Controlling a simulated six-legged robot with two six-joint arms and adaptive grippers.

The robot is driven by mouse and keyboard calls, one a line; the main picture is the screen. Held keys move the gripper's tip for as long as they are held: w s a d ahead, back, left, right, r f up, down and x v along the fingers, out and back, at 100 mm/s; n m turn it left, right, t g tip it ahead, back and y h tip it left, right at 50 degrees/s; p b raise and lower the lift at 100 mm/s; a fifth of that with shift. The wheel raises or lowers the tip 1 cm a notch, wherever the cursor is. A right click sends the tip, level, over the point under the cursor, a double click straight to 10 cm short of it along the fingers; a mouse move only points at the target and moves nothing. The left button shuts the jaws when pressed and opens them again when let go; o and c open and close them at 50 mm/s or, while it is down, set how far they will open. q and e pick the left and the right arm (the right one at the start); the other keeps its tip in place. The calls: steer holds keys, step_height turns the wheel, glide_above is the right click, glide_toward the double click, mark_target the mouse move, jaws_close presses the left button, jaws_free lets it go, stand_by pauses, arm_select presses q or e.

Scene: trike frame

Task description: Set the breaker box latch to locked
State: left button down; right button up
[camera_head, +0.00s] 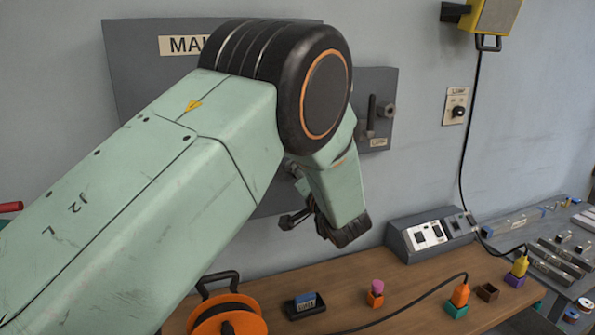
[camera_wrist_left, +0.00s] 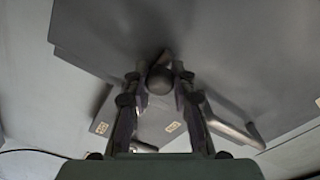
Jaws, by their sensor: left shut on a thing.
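The grey breaker box (camera_head: 135,65) is on the wall in the head view, its nameplate partly covered by my left arm. My left gripper (camera_head: 338,226) is in front of the box's lower right part. In the left wrist view, its two dark fingers (camera_wrist_left: 159,82) are shut on a dark, round-ended knob that appears to be the latch (camera_wrist_left: 160,78). In the head view the latch is hidden behind my wrist. Two small pale labels (camera_wrist_left: 172,127) show near it in the wrist view; I cannot read them. My right gripper is in neither view.
A bar handle (camera_wrist_left: 235,130) is beside the gripper in the wrist view. A smaller grey box with a lever (camera_head: 372,113) is right of the breaker box. Below are a wooden bench (camera_head: 400,285), an orange cable reel (camera_head: 228,315), a grey switch console (camera_head: 432,235) and a hanging black cable (camera_head: 464,150).

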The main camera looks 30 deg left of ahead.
arm_select(q)
steer(key=shift+w+d+r, duration=0.15)
steer(key=shift+w+d, duration=0.15)
steer(key=shift+w, duration=0.05)
steer(key=shift+a, duration=0.1)
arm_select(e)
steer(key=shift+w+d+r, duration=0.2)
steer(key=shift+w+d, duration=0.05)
arm_select(q)
steer(key=c, duration=1.5)
jaws_free()
steer(key=o, duration=0.4)
steer(key=shift+w+f, duration=0.2)
steer(key=shift+s+a+r, duration=0.1)
steer(key=shift+s, duration=0.25)
steer(key=shift+w, duration=0.1)
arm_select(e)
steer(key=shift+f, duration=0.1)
